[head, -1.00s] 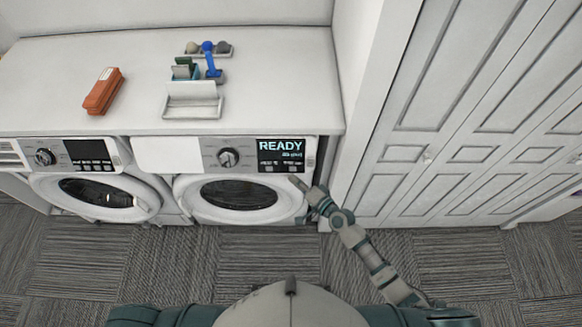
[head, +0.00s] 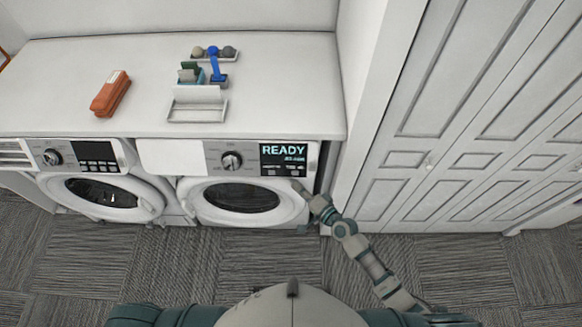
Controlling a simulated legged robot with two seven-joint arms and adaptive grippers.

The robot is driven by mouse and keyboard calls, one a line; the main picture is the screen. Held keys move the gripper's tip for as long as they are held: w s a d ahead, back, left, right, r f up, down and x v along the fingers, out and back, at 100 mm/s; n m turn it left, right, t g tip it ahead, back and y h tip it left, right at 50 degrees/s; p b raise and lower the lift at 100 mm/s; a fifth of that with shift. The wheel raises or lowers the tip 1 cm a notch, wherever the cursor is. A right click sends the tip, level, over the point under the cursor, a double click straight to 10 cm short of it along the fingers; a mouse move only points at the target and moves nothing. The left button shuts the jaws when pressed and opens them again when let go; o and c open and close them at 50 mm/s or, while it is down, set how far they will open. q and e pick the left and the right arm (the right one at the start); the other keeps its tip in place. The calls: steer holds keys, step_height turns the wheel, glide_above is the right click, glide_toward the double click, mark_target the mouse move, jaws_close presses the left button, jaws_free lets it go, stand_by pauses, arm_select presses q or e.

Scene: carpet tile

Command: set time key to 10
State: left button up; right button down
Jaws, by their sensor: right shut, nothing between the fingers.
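The right-hand washer (head: 240,200) has a lit display (head: 284,153) reading READY, with smaller text beneath it too small to read. Small keys (head: 284,171) sit along the bottom of the display panel; I cannot tell which one is the time key. A round dial (head: 231,160) is left of the display. My right gripper (head: 297,185) is shut and empty, just below the right end of the panel, in front of the washer's face. I cannot tell whether it touches the washer. My left gripper is not in view.
A second washer (head: 95,185) with a dark panel stands at left. The white counter (head: 280,80) above holds an orange object (head: 111,94), a white tray (head: 197,108), and small items with a blue piece (head: 215,65). White cabinet doors (head: 450,150) stand at right. Grey carpet (head: 190,260) lies in front.

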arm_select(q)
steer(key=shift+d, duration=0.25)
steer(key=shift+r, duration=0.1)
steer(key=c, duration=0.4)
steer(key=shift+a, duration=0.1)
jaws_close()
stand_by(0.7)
